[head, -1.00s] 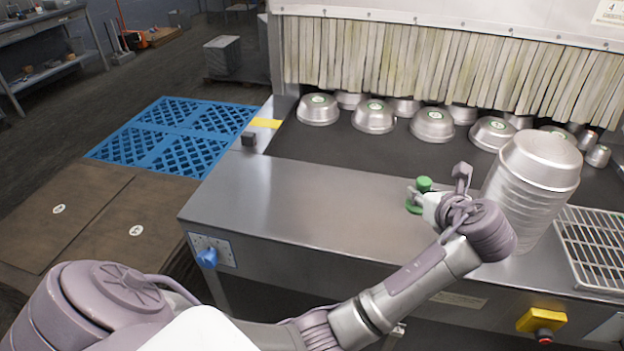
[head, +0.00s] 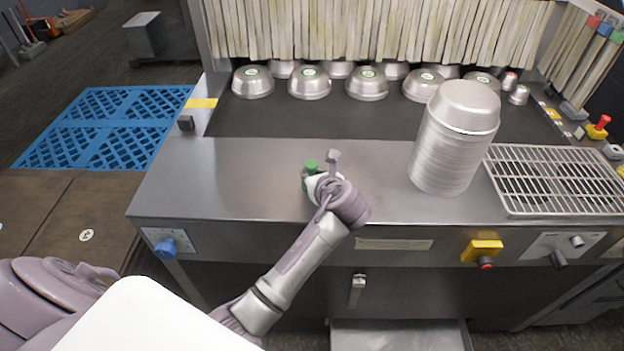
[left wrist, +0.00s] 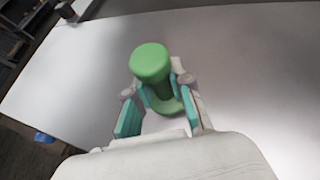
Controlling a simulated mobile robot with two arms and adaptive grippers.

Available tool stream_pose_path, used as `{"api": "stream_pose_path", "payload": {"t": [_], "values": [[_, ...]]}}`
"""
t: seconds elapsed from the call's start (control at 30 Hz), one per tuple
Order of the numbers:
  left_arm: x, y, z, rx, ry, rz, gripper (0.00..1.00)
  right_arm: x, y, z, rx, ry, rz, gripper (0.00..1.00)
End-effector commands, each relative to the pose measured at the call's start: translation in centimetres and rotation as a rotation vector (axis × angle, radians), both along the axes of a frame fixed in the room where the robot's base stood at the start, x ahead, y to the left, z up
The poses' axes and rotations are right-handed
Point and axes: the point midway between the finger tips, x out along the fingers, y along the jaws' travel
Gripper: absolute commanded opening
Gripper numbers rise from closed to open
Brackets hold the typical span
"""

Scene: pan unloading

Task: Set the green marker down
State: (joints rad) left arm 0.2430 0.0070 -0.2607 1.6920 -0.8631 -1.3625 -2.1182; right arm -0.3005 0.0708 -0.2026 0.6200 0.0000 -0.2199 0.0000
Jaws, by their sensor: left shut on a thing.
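The green marker (head: 311,165) has a round knob-like top and a wider base. It is over the bare steel front ledge (head: 230,180), left of the stack of pans. My left gripper (head: 309,178) is shut on it. In the left wrist view the green marker (left wrist: 150,62) stands between the fingers of my left gripper (left wrist: 158,92), its top rising above them and part of its base showing below. I cannot tell whether the base touches the steel. My right gripper is not in view.
A tall stack of metal pans (head: 440,150) stands right of the gripper, beside a wire rack (head: 555,182). Several upturned pans (head: 310,84) sit on the dark belt (head: 270,118) before the strip curtain (head: 370,30). The steel left of the gripper is clear.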

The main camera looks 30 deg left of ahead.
Motion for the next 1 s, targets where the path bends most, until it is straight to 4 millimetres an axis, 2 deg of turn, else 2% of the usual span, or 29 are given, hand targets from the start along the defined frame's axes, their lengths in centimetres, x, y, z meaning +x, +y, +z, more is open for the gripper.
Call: {"api": "stream_pose_path", "payload": {"t": [0.13, 0.47, 0.5, 0.63, 1.0], "values": [[0.0, 0.0, -1.9, 0.003, 0.001, 0.001, 0.0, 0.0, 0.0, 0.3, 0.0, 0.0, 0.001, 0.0], [0.0, 0.0, -2.2, 0.001, -0.001, 0.0, 0.0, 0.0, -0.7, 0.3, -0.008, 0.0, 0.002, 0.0], [0.0, 0.0, -2.4, 0.001, 0.001, 0.0, 0.23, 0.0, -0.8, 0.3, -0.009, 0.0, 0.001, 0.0], [0.0, 0.0, -2.4, 0.001, 0.001, 0.0, 0.44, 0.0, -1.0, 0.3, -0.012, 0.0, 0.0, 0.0], [0.0, -0.1, -2.1, -0.001, -0.001, 0.0, 0.46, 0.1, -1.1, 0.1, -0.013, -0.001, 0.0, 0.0]]}}
